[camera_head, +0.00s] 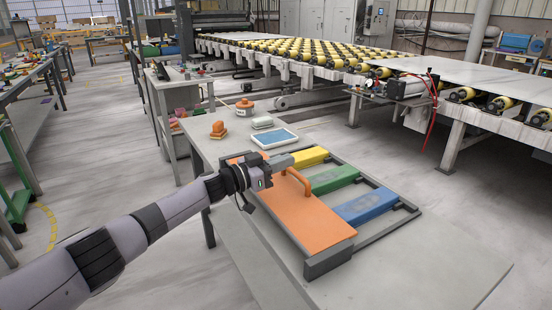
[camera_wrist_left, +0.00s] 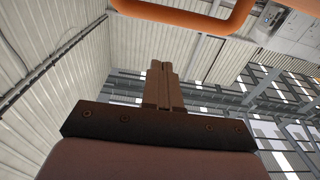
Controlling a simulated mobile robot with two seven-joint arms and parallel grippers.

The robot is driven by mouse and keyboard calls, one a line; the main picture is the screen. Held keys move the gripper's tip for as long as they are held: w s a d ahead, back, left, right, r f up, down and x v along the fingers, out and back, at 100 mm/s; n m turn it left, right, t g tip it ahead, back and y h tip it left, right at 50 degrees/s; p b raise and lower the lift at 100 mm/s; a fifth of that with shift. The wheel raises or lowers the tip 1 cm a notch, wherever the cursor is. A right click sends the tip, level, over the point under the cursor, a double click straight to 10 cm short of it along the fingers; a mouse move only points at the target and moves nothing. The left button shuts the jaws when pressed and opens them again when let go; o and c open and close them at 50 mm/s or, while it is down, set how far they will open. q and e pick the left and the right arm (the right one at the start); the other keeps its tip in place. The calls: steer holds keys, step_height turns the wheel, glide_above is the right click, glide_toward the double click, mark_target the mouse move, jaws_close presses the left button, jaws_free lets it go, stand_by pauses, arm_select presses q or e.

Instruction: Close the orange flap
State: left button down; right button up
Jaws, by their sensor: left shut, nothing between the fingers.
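The orange flap (camera_head: 300,222) is a flat panel along the left side of a dark frame (camera_head: 328,262). Its orange loop handle (camera_head: 299,182) rises near the panel's right edge. My left gripper (camera_head: 287,162) is shut and empty, just above the far part of the flap and beside the handle's far end. I cannot tell whether it touches the flap or handle. In the left wrist view the shut fingers (camera_wrist_left: 163,85) point up the picture, and an orange bar (camera_wrist_left: 195,18), seemingly the handle, curves beyond them with a visible gap. My right gripper is not in view.
A yellow block (camera_head: 310,157), a green block (camera_head: 336,177) and a blue block (camera_head: 365,206) lie in the frame right of the flap. The table's front right is clear.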

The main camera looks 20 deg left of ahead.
mark_target(289, 189)
arm_select(q)
steer(key=shift+w+d+f+p, duration=0.3)
steer(key=shift+w+d+f, duration=0.1)
steer(key=shift+f, duration=0.05)
steer(key=shift+w+d+f+g+y+p, duration=0.3)
steer(key=shift+w+f+g+y, duration=0.05)
steer(key=shift+f+g+y, duration=0.25)
steer(key=s+a+r+p, duration=0.3)
steer(key=s+a+r, duration=0.3)
steer(key=r, duration=0.3)
steer(key=shift+s+r+p, duration=0.2)
steer(key=shift+s+p, duration=0.2)
steer(key=shift+s, duration=0.05)
stand_by(0.4)
